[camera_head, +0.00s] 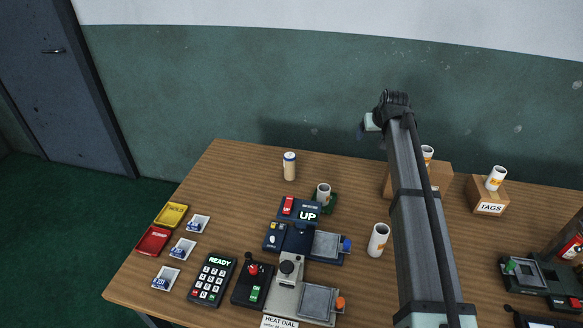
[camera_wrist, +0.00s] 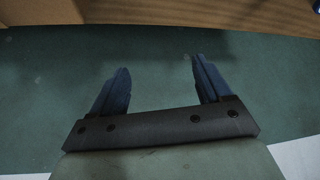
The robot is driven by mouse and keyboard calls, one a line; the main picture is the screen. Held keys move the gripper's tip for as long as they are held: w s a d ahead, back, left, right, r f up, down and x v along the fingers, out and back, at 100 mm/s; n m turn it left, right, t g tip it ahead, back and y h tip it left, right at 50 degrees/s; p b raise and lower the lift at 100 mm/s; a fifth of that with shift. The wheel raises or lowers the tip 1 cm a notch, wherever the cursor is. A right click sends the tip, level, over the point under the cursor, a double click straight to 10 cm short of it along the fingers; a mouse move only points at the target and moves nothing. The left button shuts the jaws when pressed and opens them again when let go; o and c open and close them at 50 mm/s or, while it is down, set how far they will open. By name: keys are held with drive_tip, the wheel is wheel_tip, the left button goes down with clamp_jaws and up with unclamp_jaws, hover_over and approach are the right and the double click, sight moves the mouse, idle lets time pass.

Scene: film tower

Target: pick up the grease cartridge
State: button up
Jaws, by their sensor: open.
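No label that I can read says grease cartridge, so I cannot tell for sure which cylinder it is. Another pale cylinder (camera_head: 323,194) stands by a green holder. My gripper (camera_wrist: 160,64) is open and empty in the wrist view, facing the green floor or wall. In the head view it is mostly hidden behind my arm, beyond the table's back.
More white cylinders sit on a box behind my arm (camera_head: 428,153) and on the TAGS box (camera_head: 496,178). Devices with a keypad (camera_head: 212,279) and UP display (camera_head: 307,216) fill the front middle. Red (camera_head: 153,240) and yellow (camera_head: 171,214) trays lie left. The back left tabletop is clear.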

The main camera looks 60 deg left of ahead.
drive_tip(key=n+g+h, duration=0.1)
drive_tip(key=n+g, duration=0.1)
approach(290, 156)
drive_tip(key=x, duration=0.7)
drive_tip(key=shift+d+f, duration=0.15)
drive_tip(key=shift+d, duration=0.1)
drive_tip(key=shift+a+x, duration=0.1)
drive_tip(key=shift+x, duration=1.15)
drive_tip(key=shift+a+x, duration=0.15)
drive_tip(key=shift+x, duration=1.15)
drive_tip(key=c, duration=1.1)
drive_tip(key=shift+c, duration=0.2)
drive_tip(key=shift+r, duration=0.2)
